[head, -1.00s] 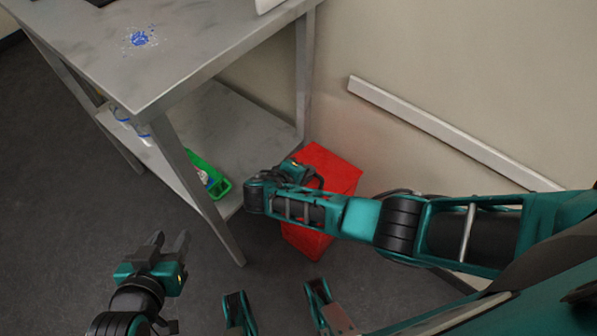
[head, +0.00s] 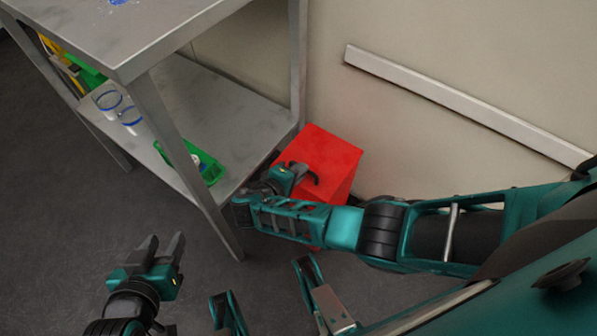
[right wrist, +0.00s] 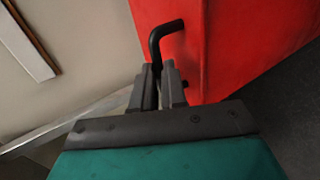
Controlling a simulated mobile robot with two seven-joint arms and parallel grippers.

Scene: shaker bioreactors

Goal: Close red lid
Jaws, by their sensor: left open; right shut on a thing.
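A red box (head: 340,190) stands on the floor against the wall, beside the metal table. Its red lid (head: 325,148) forms the top face; whether it is fully down cannot be told. A black bent handle (right wrist: 165,38) sticks out from the red surface in the right wrist view. My right gripper (head: 298,172), also in the right wrist view (right wrist: 171,84), is shut on the lower end of this handle. My right forearm hides the front of the box. My left gripper (head: 167,252) is open and empty above the floor at the lower left.
The metal table's lower shelf (head: 225,115) and leg (head: 178,155) stand close left of the box. The shelf holds a green basket (head: 208,170) and clear blue-rimmed vessels (head: 129,116). A white rail (head: 450,97) runs along the wall. Open floor (head: 60,200) lies to the left.

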